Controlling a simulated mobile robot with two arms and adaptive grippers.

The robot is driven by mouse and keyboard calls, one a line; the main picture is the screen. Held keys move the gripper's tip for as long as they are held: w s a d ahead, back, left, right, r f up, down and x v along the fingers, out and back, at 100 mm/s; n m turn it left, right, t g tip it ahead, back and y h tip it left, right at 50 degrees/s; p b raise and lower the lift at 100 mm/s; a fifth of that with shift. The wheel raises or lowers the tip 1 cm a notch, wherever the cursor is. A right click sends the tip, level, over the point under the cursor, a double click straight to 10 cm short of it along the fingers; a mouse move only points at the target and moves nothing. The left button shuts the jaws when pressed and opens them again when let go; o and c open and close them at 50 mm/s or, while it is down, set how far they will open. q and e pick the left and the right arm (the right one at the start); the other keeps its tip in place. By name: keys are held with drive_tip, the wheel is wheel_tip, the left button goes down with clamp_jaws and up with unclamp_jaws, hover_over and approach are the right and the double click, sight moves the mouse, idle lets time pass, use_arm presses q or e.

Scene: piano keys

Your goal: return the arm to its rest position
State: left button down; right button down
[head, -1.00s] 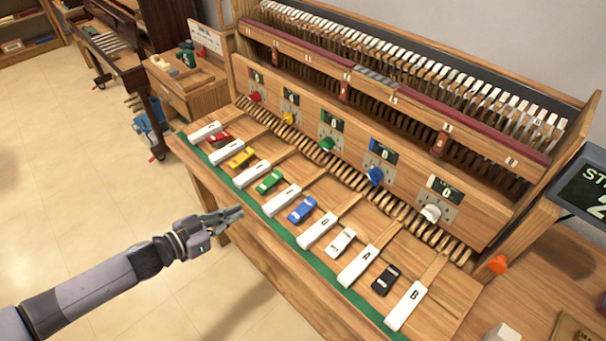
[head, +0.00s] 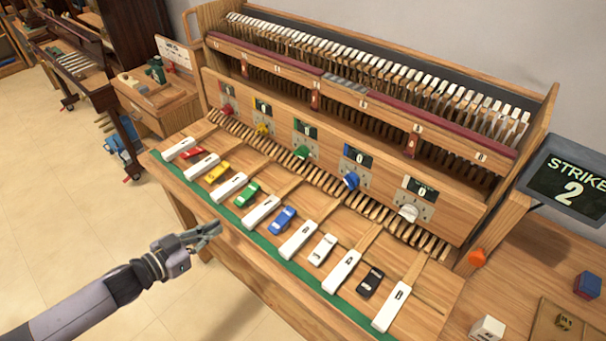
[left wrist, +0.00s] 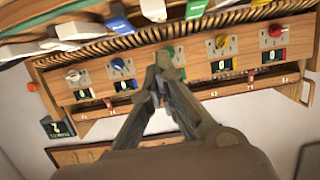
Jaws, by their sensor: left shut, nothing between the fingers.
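My left gripper (head: 214,229) is shut and empty in the head view. It hangs in front of the bench's green front edge, apart from the keys. In the left wrist view its fingertips (left wrist: 162,62) meet in front of the row of knobs. The piano bench (head: 150,160) carries a row of white lettered keys, among them the B key (head: 391,307) and the A key (head: 341,272). My right gripper is not in view.
A panel with coloured knobs, such as the blue knob (head: 350,181), stands behind the keys. A screen (head: 568,187) at right reads "STRIKE 2". Cubes (head: 487,328) lie on the right-hand surface. The floor (head: 70,180) at left is clear.

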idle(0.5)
use_arm(q)
drive_tip(key=s+a+f+n+g+y+b, duration=0.1)
drive_tip(key=s+a+f+y, duration=0.2)
drive_tip(key=f, duration=0.7)
drive_tip(key=s+a+f+n+g+y, duration=0.1)
drive_tip(key=s+a+f+n+y, duration=0.15)
drive_tip(key=f, duration=0.65)
drive_tip(key=s+a+f+n+y+b, duration=0.1)
drive_tip(key=s+a+f+y, duration=0.2)
drive_tip(key=f, duration=0.7)
drive_tip(key=s+d+f+g, duration=0.1)
drive_tip(key=s+f+g, duration=0.3)
drive_tip(key=s+f, duration=0.9)
drive_tip(key=s+d+f+g, duration=0.2)
drive_tip(key=s+d+f, duration=0.1)
drive_tip(key=s, duration=0.7)
drive_tip(key=s+d+f+g+b, duration=0.1)
drive_tip(key=s+d+f+g, duration=0.2)
drive_tip(key=s, duration=0.7)
drive_tip(key=shift+s+d+f+n+y, duration=0.3)
drive_tip(key=shift+s+d+n+y, duration=0.1)
drive_tip(key=shift+d, duration=0.55)
drive_tip(key=shift+w, duration=0.1)
